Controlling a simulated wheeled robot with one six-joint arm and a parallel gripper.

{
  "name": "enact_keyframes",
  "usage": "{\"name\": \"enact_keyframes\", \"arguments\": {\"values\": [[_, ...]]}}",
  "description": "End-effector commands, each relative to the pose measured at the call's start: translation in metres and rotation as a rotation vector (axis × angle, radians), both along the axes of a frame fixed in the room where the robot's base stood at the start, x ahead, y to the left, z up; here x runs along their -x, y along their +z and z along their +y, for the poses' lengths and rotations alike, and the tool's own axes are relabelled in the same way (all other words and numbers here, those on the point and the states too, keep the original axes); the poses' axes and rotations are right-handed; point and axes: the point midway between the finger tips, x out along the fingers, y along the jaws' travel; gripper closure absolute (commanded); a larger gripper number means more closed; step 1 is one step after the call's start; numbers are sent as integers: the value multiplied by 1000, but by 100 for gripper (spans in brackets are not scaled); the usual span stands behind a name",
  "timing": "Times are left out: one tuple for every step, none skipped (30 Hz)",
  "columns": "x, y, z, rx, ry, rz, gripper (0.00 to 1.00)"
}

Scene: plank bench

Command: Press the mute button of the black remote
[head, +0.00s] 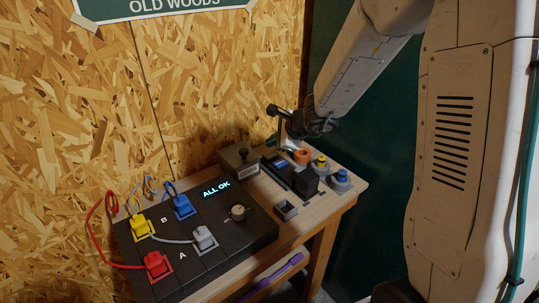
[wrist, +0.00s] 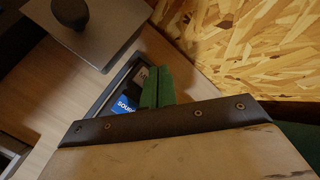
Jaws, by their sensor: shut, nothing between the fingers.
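The black remote (head: 277,168) appears as a dark, flat, long shape on the bench, right of the grey box with a black knob; it is small and partly hidden there. In the wrist view the remote (wrist: 122,98) shows in part, with a blue key lettered "SOUR…" and a darker key (wrist: 143,76) lettered with what looks like "M", the rest hidden behind the fingers. My gripper (wrist: 157,86) has green fingers close together, shut and empty, over the right side of the remote. In the head view my gripper (head: 274,141) is above the far end; contact cannot be told.
The grey box (head: 240,161) stands left of the remote. A black block (head: 305,181), an orange item (head: 302,156), a yellow button (head: 320,162) and a blue button (head: 341,176) crowd the right. A cabled "ALL OK" panel (head: 192,253) fills the left. The chipboard wall (head: 90,120) is behind.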

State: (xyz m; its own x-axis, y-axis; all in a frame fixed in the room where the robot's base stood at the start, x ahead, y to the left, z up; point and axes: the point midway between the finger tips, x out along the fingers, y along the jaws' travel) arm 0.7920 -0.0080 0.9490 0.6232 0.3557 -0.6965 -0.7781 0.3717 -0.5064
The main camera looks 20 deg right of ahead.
Motion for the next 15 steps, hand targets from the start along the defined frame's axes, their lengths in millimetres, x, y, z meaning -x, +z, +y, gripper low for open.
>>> {"name": "enact_keyframes", "arguments": {"values": [[0,7,0,1,1,-4,100],[0,9,0,2,1,-4,100],[0,13,0,2,-1,-3,100],[0,16,0,3,0,-3,100],[0,20,0,1,0,-3,100],[0,23,0,2,1,-4,100],[0,26,0,1,0,-2,100],[0,28,0,1,0,-2,100],[0,31,0,1,0,-2,100],[0,33,0,2,0,-2,100],[0,35,0,2,-1,-2,100],[0,36,0,1,0,-1,100],[0,36,0,2,0,-1,100],[0,37,0,2,-1,0,100],[0,37,0,2,0,0,100]]}}
